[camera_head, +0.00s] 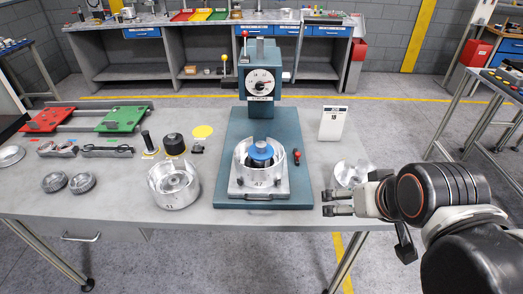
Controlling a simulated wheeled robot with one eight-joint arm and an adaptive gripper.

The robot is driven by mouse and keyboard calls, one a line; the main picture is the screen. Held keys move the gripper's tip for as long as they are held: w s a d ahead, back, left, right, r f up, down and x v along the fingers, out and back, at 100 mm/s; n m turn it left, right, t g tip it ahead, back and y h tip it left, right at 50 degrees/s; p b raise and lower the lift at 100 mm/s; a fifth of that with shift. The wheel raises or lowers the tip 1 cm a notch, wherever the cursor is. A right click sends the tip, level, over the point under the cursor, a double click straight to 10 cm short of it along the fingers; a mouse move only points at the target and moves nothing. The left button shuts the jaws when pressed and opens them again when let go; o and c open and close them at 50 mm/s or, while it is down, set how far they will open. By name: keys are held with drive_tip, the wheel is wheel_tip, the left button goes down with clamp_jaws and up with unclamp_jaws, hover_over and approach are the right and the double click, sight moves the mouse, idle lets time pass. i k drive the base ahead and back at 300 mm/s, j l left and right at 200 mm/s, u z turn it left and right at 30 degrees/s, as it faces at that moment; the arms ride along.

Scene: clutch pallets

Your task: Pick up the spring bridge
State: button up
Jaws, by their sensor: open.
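My gripper (326,203) is at the right front of the grey table (235,218), pointing left. Its two fingers are apart with nothing between them. I cannot tell for sure which part is the spring bridge. A shiny, pale round part (352,172) lies on the table just behind my gripper, partly hidden by it. A metal drum (245,171) with a blue part (262,152) in it sits on the base of the teal press (261,82). Another open metal drum (173,190) stands to its left, clear of my gripper.
A white number card (333,124) stands right of the press. Black cylindrical parts (174,144), dark toothed rings (81,183), small trays (107,149) and red (47,119) and green (122,118) plates occupy the left. Clear table lies between the press base and my gripper.

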sight(260, 151)
drive_tip(key=i+l+u, duration=0.2)
drive_tip(key=u, duration=0.2)
drive_tip(key=i+l+u, duration=0.15)
drive_tip(key=l+u, duration=0.2)
drive_tip(key=i+l+u, duration=0.1)
drive_tip(key=l+u, duration=0.3)
